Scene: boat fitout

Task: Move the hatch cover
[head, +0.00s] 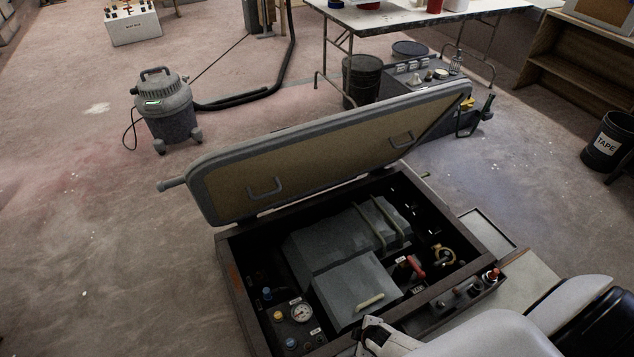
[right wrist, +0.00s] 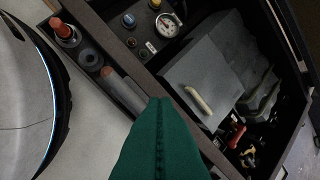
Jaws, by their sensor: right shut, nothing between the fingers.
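The hatch cover (head: 310,160) is a large tan panel with a grey padded rim and two grey handles on its inner face. It stands tilted open along the far side of the dark hatch frame (head: 240,300). My right gripper (right wrist: 160,103) shows in the right wrist view as two green fingers pressed together, empty. It points over the near edge of the hatch frame, apart from the cover. In the head view my right arm comes in at the bottom right; its fingers are not clearly seen. My left gripper is not in view.
Inside the opening are a grey box (head: 355,283) with a pale handle, a gauge (head: 302,313), and a red lever (head: 415,267). A vacuum (head: 165,108) stands behind left, a table (head: 400,17) and black bucket (head: 362,80) behind. The left floor is clear.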

